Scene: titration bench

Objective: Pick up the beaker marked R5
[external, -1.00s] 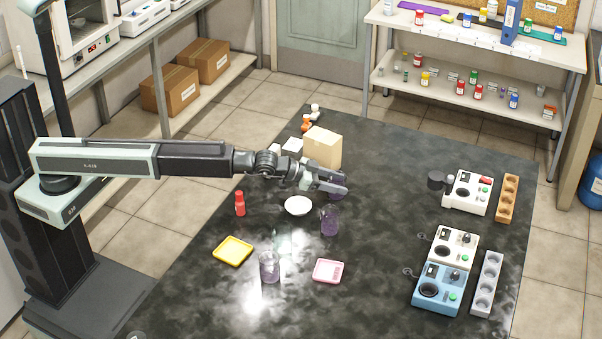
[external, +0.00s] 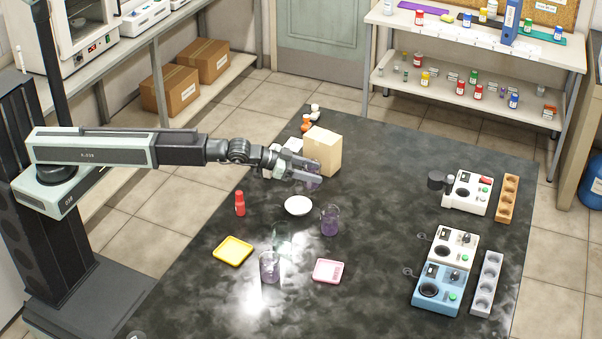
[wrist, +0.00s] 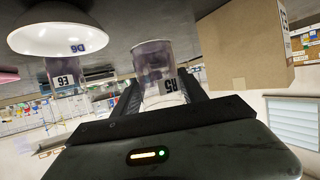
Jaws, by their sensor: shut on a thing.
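A white bowl (external: 298,206) and another purple beaker (external: 330,221) stand close by on the dark bench. A cardboard box (external: 322,150) is right behind the gripper. A beaker (external: 269,268), yellow tray (external: 233,250) and pink tray (external: 329,271) are nearer the front.

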